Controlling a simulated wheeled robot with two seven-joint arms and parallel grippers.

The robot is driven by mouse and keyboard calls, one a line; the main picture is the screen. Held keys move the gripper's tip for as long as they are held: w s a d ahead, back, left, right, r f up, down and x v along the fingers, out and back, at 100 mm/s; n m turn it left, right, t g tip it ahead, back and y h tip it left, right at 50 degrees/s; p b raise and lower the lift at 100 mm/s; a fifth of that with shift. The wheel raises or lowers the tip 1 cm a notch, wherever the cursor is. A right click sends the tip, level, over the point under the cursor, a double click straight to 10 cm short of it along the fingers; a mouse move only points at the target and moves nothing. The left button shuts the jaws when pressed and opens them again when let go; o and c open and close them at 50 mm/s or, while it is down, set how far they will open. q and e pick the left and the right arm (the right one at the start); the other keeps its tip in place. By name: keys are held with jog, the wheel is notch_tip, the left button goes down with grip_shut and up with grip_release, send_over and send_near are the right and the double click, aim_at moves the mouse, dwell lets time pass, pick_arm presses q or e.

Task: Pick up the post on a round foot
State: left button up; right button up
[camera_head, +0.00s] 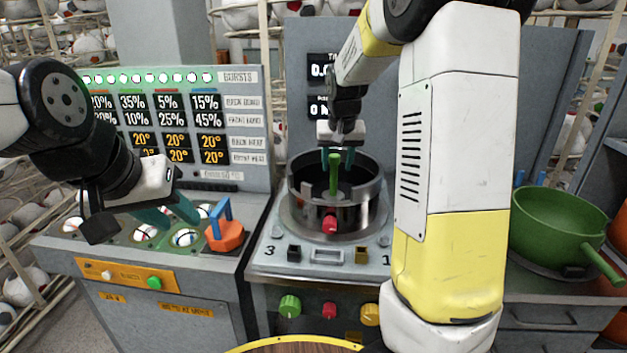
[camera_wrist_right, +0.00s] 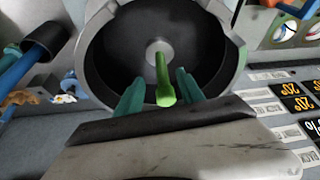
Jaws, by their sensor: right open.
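A green post (camera_head: 334,176) stands inside the round metal drum (camera_head: 367,213) of the press. In the right wrist view the green post (camera_wrist_right: 162,76) rises towards the camera, with a pale round disc (camera_wrist_right: 157,47) at its far end; whether that disc is its foot or part of the drum floor, I cannot tell. My right gripper (camera_head: 338,161) is over the drum, pointing down. In the wrist view its teal fingers (camera_wrist_right: 158,92) are open, one on each side of the post, with gaps visible. My left gripper (camera_head: 168,213) is open and empty over the left console.
An orange hexagonal block with a blue handle (camera_head: 224,236) sits just right of my left gripper. A green pan (camera_head: 556,225) stands at the right. A display panel (camera_head: 175,125) rises behind the left console.

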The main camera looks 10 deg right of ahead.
aim_at(334, 172)
jog(key=shift+w+f, duration=0.25)
jog(key=x, duration=0.7)
jog(key=shift+w+a, duration=0.1)
jog(key=shift+w, duration=0.25)
grip_shut()
